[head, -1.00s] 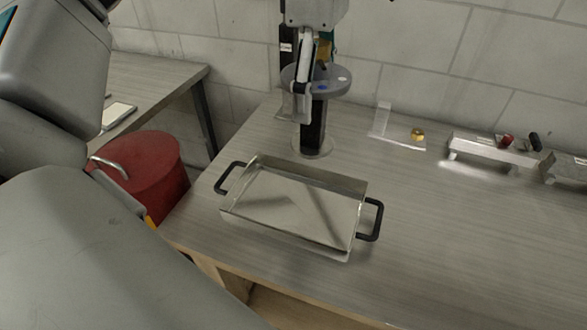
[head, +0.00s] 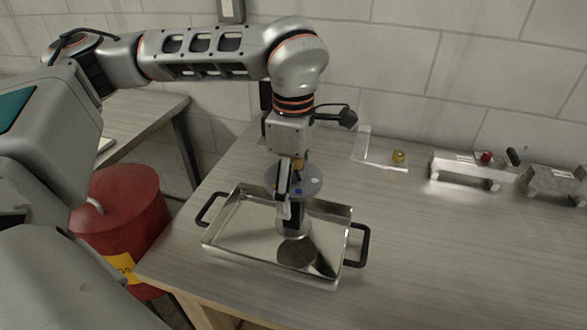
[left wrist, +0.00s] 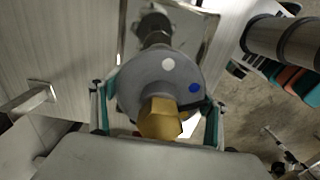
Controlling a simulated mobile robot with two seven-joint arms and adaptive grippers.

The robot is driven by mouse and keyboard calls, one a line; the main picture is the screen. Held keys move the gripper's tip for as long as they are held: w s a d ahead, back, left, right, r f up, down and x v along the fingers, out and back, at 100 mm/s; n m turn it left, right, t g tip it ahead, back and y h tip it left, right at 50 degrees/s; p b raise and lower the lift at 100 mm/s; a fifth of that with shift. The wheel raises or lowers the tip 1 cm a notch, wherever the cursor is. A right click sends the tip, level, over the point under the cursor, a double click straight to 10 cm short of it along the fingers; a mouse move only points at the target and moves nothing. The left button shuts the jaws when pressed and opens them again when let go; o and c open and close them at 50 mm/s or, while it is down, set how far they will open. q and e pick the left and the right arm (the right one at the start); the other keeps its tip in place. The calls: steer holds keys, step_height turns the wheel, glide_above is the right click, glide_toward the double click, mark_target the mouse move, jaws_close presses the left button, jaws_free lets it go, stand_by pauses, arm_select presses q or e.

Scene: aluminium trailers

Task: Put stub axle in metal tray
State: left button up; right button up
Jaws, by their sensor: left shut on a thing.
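The stub axle (head: 311,184) has a wide grey disc with coloured dots, a dark shaft and a round base. My left gripper (head: 287,190) is shut on it and holds it upright over the metal tray (head: 226,234). Its dark reflection shows on the shiny tray floor just under the base, which seems slightly above the floor; contact is hard to judge. In the left wrist view, the stub axle's disc (left wrist: 152,78) and brass hex end lie between the fingers (left wrist: 158,112), with the tray (left wrist: 193,35) behind. My right gripper is not in view.
The tray has black handles (head: 357,246) at both ends. A clear bracket with a small brass piece (head: 399,156) and metal fixtures (head: 465,170) stand toward the back right. A red drum (head: 117,215) stands left of the table. The table right of the tray is clear.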

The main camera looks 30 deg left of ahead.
mark_target(293, 205)
arm_select(q)
steer(key=shift+f, duration=2.25)
steer(key=shift+f, duration=0.1)
steer(key=o, duration=2.1)
steer(key=shift+f, duration=0.15)
step_height(293, 205, up, 12)
steer(key=shift+r, duration=0.2)
steer(key=shift+s+f, duration=0.1)
